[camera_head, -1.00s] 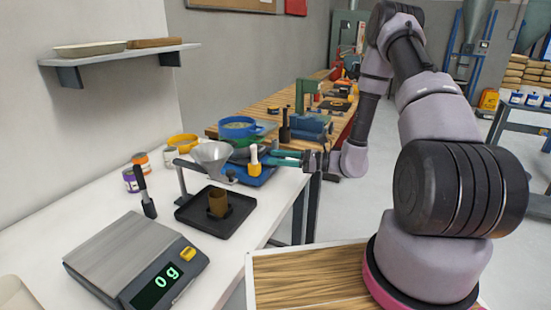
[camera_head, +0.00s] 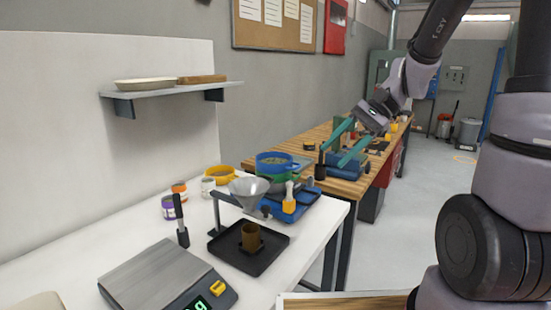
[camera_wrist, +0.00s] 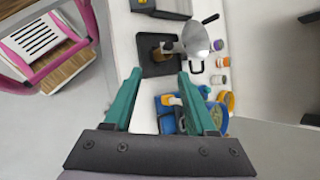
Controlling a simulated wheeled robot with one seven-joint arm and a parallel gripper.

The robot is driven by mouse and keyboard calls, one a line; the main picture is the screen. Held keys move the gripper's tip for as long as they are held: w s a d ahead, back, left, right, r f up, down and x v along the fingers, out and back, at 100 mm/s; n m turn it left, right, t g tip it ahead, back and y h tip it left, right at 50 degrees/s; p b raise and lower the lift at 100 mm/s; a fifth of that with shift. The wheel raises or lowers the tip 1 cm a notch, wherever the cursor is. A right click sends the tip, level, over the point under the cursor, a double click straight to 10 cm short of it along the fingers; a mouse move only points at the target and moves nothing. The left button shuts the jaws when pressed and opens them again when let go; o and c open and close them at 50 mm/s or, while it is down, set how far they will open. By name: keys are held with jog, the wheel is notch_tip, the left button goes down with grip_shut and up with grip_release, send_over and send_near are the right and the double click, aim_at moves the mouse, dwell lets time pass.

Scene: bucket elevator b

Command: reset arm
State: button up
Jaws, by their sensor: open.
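My gripper (camera_head: 346,146) has two teal fingers and is open and empty. In the head view it is raised in the air, in line with the wooden bench behind the white table. In the wrist view the gripper (camera_wrist: 156,92) points down at the white table from above, with its fingers apart and nothing between them. My arm reaches in from the right side of the head view.
The white table (camera_head: 60,260) carries a scale (camera_head: 158,280), a black tray (camera_head: 265,262) with a brown cup (camera_head: 251,237), a funnel (camera_head: 248,190), a blue tray (camera_head: 305,207) and small jars. A wooden bench (camera_head: 345,188) stands behind. Grey floor at right is clear.

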jog(key=s+d+r+n+t+h, duration=0.3)
jog(key=s+d+r+t+h, duration=0.3)
jog(key=s+d+r+t, duration=0.2)
notch_tip(320, 180, up, 4)
jog(key=shift+d+r+n+h, duration=0.15)
jog(key=shift+d+n+h, duration=0.2)
jog(key=shift+d, duration=0.6)
jog(key=shift+c, duration=0.4)
